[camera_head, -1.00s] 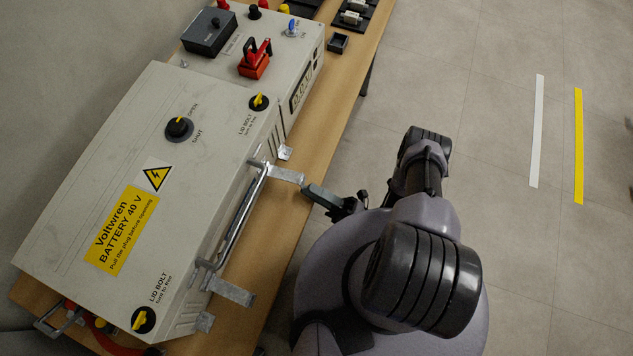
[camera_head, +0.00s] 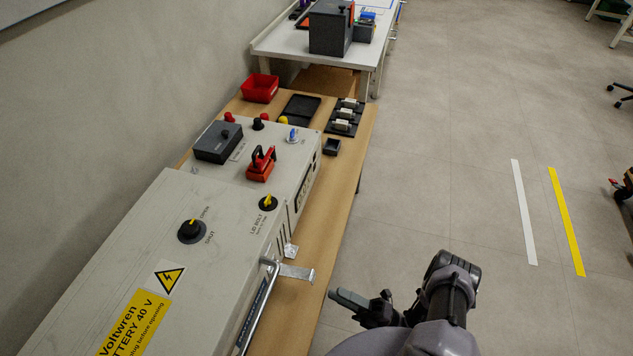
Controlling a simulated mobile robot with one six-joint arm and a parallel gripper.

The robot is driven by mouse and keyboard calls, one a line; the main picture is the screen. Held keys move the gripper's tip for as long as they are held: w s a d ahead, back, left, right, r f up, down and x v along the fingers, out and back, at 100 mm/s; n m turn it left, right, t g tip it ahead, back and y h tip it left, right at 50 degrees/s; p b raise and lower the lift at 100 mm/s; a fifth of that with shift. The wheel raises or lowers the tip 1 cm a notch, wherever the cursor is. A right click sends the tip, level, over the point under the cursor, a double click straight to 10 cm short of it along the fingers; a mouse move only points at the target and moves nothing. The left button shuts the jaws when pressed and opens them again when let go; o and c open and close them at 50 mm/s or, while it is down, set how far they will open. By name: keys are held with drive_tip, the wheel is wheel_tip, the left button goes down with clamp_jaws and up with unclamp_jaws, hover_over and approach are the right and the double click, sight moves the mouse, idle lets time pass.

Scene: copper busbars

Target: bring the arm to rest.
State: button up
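My arm (camera_head: 450,300) shows at the bottom right, right of the bench and over the floor. My gripper (camera_head: 338,296) points left toward the battery box (camera_head: 130,250). Its tip is just right of the metal bracket (camera_head: 297,272) at the box's side, with a small gap between them in the picture. I see the gripper from the side, so whether its fingers are apart is unclear. No held object is visible. The lower arm is cut off by the frame edge.
The wooden bench (camera_head: 318,200) carries the box, a red plug (camera_head: 262,165), a red bin (camera_head: 260,88) and black trays (camera_head: 300,108). A white table (camera_head: 290,42) stands beyond. Open floor (camera_head: 430,170) lies right, with white and yellow stripes (camera_head: 566,220).

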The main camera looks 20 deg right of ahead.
drive_tip(key=w+r+n+g+h, duration=0.3)
drive_tip(key=r+n+g+h, duration=0.1)
drive_tip(key=r+n+g, duration=1.55)
drive_tip(key=s+a+r+n+t+h, duration=0.1)
drive_tip(key=s+r+n+t+h, duration=0.1)
drive_tip(key=r+n+t+h, duration=0.2)
drive_tip(key=s+a+r+n+t+h, duration=0.2)
drive_tip(key=s+r+n+t+h, duration=0.1)
drive_tip(key=r+n+h, duration=0.3)
drive_tip(key=s+a+r+n+t+h, duration=0.2)
drive_tip(key=r+n+t, duration=0.4)
drive_tip(key=r, duration=0.5)
drive_tip(key=s+n+h, duration=0.1)
drive_tip(key=n+h, duration=0.1)
drive_tip(key=shift+s+a+r+h, duration=0.25)
drive_tip(key=shift+r+h, duration=0.1)
drive_tip(key=shift+h, duration=0.05)
